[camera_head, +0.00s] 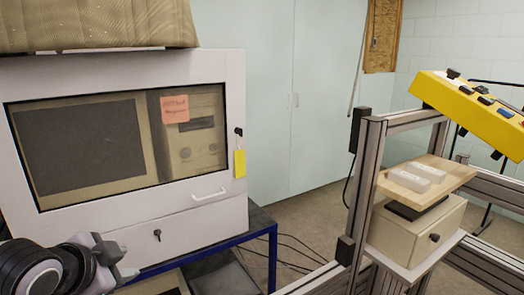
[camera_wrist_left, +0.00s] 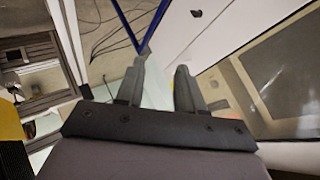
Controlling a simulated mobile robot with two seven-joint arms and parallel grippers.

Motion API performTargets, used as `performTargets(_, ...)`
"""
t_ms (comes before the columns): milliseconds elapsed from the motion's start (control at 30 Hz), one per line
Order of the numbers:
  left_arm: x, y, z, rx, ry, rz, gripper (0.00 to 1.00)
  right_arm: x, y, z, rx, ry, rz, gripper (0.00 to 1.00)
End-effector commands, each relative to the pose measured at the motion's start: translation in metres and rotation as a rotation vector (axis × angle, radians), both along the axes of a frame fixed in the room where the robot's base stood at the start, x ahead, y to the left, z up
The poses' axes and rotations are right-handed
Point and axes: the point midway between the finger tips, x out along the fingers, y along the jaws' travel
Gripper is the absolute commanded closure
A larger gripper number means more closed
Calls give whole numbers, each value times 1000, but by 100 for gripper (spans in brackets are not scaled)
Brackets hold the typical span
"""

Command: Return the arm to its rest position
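My left arm comes in at the bottom left of the head view. Its gripper (camera_head: 114,256) is in front of the lower part of a white cabinet (camera_head: 190,222), with clear air in its jaws as far as I can see. In the left wrist view the gripper (camera_wrist_left: 161,66) has its two dark fingers apart, with nothing between them. My right arm and gripper do not show in either view.
The cabinet has a dark window and a handle (camera_head: 209,195), and stands on a blue-framed table (camera_head: 262,222). At right, a metal frame (camera_head: 360,190) holds a wooden board (camera_head: 445,172) and a yellow control box (camera_head: 470,112). Cables lie on the floor between.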

Motion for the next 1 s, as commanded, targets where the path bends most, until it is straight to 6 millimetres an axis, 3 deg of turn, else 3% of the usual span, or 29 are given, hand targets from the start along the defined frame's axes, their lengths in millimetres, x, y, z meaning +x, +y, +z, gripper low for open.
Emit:
performTargets(33,-12,-4,-23,-33,44,23,63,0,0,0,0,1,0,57)
performTargets(100,-28,-7,-50,-75,95,65,63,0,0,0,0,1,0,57)
performTargets(400,-113,-17,-144,-235,310,282,63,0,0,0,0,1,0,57)
performTargets(600,-177,-20,-186,-311,439,447,63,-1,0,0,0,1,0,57)
performTargets(867,-252,-19,-216,-365,568,649,63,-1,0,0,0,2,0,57)
performTargets(1000,-224,-25,-237,-410,466,598,63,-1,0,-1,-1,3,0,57)
